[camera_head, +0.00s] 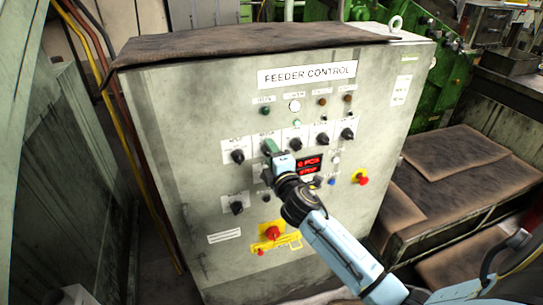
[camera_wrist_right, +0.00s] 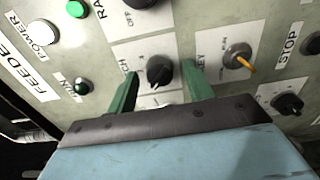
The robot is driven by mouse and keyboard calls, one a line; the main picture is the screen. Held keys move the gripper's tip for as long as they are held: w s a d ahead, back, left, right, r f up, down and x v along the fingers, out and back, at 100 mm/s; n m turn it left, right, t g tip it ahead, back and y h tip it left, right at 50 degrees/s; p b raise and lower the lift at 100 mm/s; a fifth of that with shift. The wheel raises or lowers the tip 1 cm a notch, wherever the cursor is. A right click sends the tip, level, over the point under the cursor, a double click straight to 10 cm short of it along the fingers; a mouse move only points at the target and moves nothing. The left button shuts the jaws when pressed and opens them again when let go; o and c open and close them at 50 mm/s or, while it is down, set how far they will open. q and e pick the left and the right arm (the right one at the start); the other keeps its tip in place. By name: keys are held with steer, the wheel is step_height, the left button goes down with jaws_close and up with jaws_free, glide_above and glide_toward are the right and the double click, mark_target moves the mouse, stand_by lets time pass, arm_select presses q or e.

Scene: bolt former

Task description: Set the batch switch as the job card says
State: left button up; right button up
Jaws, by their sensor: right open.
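The batch switch (camera_wrist_right: 159,72) is a black rotary knob on a white plate; its label is partly covered, with only "CH" showing. My right gripper (camera_wrist_right: 160,88) is open, its two green fingers either side of this knob, with a visible gap to each; I cannot tell how deep they reach. The exact setting of the pointer is too small to read. In the head view my right gripper (camera_head: 269,147) is at the second knob of the upper row and hides it. A white card (camera_head: 403,90) at the panel's right has unreadable print. My left gripper is not in view.
The feeder control panel (camera_head: 190,200) has neighbouring knobs (camera_head: 295,144) close by. A key switch with a yellow key (camera_wrist_right: 238,58) is beside the batch switch. A red display (camera_head: 308,163), a red stop button (camera_head: 360,177) and a red-yellow main switch (camera_head: 272,233) are lower down.

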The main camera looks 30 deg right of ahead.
steer(key=b+v, duration=0.1)
steer(key=v, duration=1.2)
steer(key=shift+s+a, duration=0.15)
